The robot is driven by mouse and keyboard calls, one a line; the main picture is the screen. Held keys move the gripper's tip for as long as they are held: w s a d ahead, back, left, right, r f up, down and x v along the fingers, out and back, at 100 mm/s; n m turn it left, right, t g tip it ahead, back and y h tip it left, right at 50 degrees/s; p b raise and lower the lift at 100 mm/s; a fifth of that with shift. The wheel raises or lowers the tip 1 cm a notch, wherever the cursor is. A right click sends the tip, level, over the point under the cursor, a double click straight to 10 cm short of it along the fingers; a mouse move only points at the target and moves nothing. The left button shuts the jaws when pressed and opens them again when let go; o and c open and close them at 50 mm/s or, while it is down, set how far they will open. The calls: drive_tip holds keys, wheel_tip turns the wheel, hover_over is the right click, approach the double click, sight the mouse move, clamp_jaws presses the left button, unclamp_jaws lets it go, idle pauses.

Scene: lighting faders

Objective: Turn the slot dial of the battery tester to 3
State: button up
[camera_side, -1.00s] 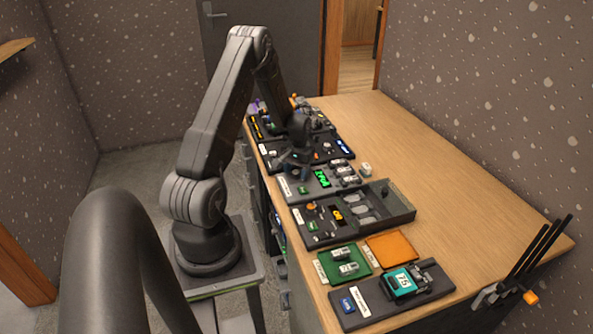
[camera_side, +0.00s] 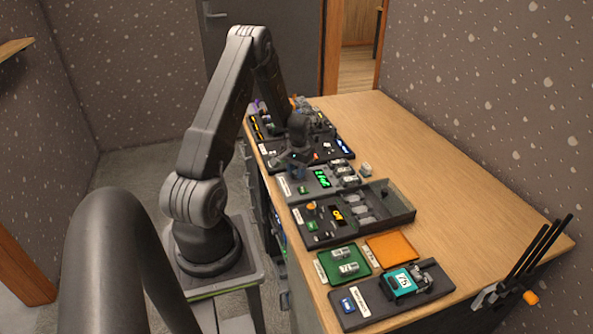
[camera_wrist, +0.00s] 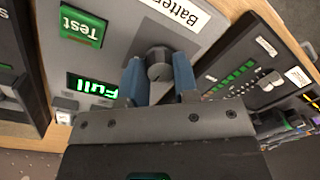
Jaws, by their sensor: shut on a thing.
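The battery tester is a grey panel (camera_wrist: 117,50), with a white label starting "Batter", a green Test button (camera_wrist: 82,26) and a green display (camera_wrist: 92,86) reading "Full" in the wrist view, upside down. Its slot dial (camera_wrist: 159,62) is a dark grey round knob. My gripper (camera_wrist: 158,75) has its blue fingers on both sides of the dial and is shut on it. The dial's number markings are hidden or too small to read. In the side view the tester (camera_side: 312,190) lies under my gripper (camera_side: 296,170), which covers the dial.
A dark panel with green bars (camera_wrist: 238,75) lies close beside the tester in the wrist view. In the side view, a dark panel with a tray (camera_side: 400,206) stands on the near side. The right part of the wooden table (camera_side: 430,170) is clear.

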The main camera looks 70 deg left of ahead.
drive_tip(key=m, duration=0.5)
drive_tip(key=shift+m, duration=0.4)
drive_tip(key=m, duration=0.5)
drive_tip(key=shift+s+t, duration=0.1)
drive_tip(key=shift+t, duration=0.2)
drive_tip(key=o, duration=0.9)
drive_tip(key=shift+r, duration=0.1)
drive_tip(key=r, duration=0.9)
drive_tip(key=d+r, duration=0.1)
drive_tip(key=r, duration=0.3)
drive_tip(key=shift+s+r, duration=0.1)
drive_tip(key=shift+r, duration=0.2)
